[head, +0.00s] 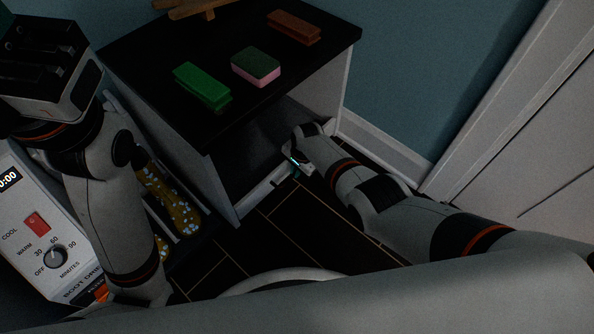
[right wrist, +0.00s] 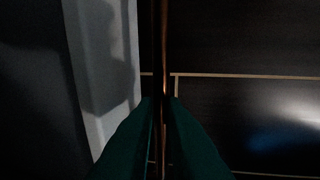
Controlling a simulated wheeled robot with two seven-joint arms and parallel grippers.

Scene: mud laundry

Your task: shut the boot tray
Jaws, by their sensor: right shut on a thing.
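The boot tray (head: 262,194) shows as a pale front edge low on the white cabinet with a black top. A dark interior is visible behind that edge, so the tray stands at least partly out. My right gripper (head: 297,166) is at the tray's front. In the right wrist view its dark green fingers (right wrist: 162,125) are closed on a thin dark bar with a coppery edge, which looks like the tray's handle (right wrist: 160,45). The pale tray front runs just left of it. My left gripper (head: 45,55) is raised at the upper left, away from the tray; its fingertips are unclear.
On the cabinet top (head: 150,75) lie a green brush (head: 202,86), a pink-and-green sponge (head: 256,66) and a brown brush (head: 294,26). A boot dryer (head: 45,235) and mustard spotted boots (head: 172,205) stand at left. A white door (head: 530,130) is at right. Dark floor lies in front.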

